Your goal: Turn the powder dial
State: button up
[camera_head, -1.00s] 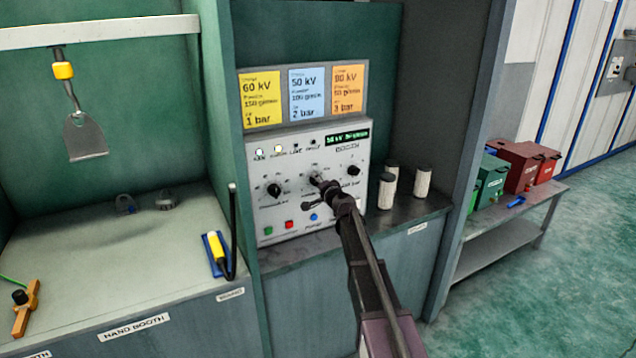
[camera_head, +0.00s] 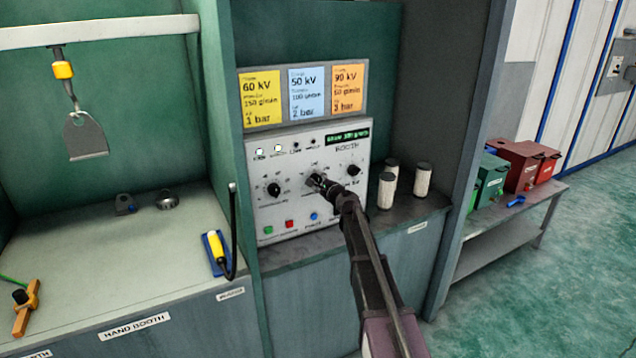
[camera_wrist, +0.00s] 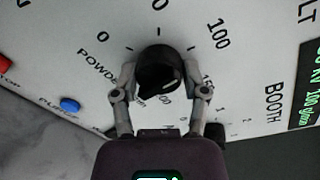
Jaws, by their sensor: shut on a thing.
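The black powder dial (camera_wrist: 160,72) sits on the white booth panel (camera_head: 262,215), with a printed scale around it that includes 0 and 100. My gripper (camera_head: 317,182) reaches the middle of the panel from the front and largely hides the dial in the head view. In the wrist view my gripper's fingers (camera_wrist: 160,80) stand on either side of the dial, shut on it. The dial's pointer is hard to make out. The green display (camera_head: 347,138) also shows in the wrist view (camera_wrist: 306,87), reading 100 g/min; its kV figure is partly cut off.
Left dial (camera_head: 274,190) and right dial (camera_head: 353,170) flank the gripped one. A red button (camera_head: 289,224) and blue button (camera_head: 314,216) sit below. Yellow (camera_head: 261,99), blue (camera_head: 308,93) and orange (camera_head: 347,88) setting cards stand above. Pale cylinders (camera_head: 387,190) stand right of the panel.

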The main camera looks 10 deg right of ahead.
jog(key=shift+w+m, duration=0.15)
jog(key=shift+m, duration=0.55)
jog(key=o, duration=1.2)
jog(key=shift+c, duration=0.2)
jog(key=shift+n, duration=0.3)
